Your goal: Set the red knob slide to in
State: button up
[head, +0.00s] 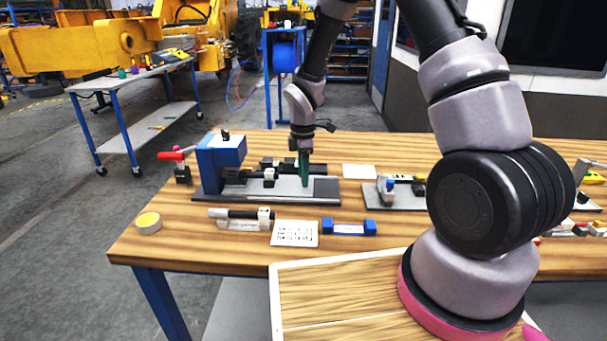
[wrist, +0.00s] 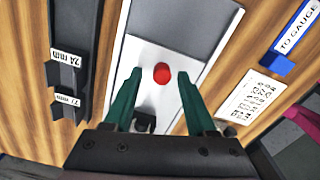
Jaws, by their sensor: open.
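The red knob (wrist: 161,73) shows in the wrist view as a round red top over a light metal plate (wrist: 172,108). My gripper (wrist: 159,76) is open, with one green finger on each side of the knob and a visible gap to each. I cannot tell how far the fingertips are above the plate. In the head view my gripper (head: 304,170) points down over the right part of the grey fixture plate (head: 325,192); the knob is hidden there. No marking for the slide's position is readable.
A blue block fixture (head: 220,160) stands left of my gripper. A dark rack (wrist: 68,60) with millimetre labels lies beside the plate. A printed card (head: 295,233) and a blue block (head: 349,227) lie in front. A tape roll (head: 148,222) is near the left edge.

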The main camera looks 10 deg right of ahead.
notch_tip(320, 180, up, 11)
dwell(0.4)
jog(key=shift+f, duration=0.1)
jog(key=s+d+r+m+t, duration=0.2)
jog(key=s+d+r+m, duration=0.25)
jog(key=r, duration=0.35)
jog(key=s+d+r+m+t, duration=0.1)
jog(key=s+d+r+m, duration=0.25)
jog(key=r+m, duration=0.35)
jog(key=s+d+r+m+t+y, duration=0.2)
jog(key=s+d+r+m+t, duration=0.2)
jog(key=s+r+m, duration=0.6)
jog(key=s+d+m, duration=0.1)
jog(key=s, duration=0.3)
jog(key=shift+d+r, duration=0.15)
jog(key=shift+d, duration=0.15)
